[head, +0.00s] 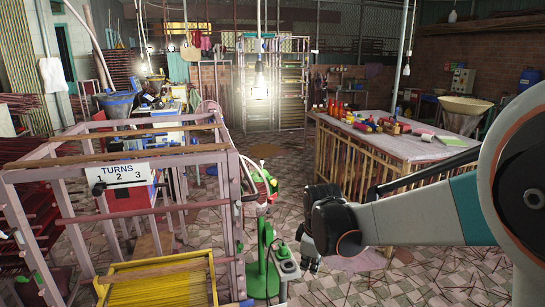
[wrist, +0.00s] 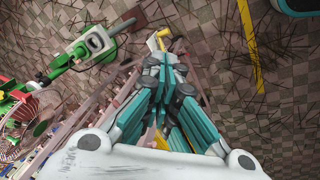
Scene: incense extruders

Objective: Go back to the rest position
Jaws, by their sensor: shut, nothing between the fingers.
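My gripper (head: 308,262) hangs down from the end of my arm in the lower middle of the head view. It is small and partly dark there. The wrist view shows my gripper (wrist: 165,65) with its teal and grey fingers drawn together, holding nothing. It is above the tiled floor, to the right of a green stand (head: 264,258) with a grey control box (head: 286,264). A green and white device (wrist: 92,44) shows at the left of the wrist view.
A mauve frame rack (head: 235,205) with a "TURNS 1 2 3" sign (head: 120,171) and a yellow tray (head: 160,285) stands left. A slatted table (head: 425,150) with bottles stands behind my arm. The floor (head: 450,265) is littered with sticks. A yellow line (wrist: 254,50) crosses it.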

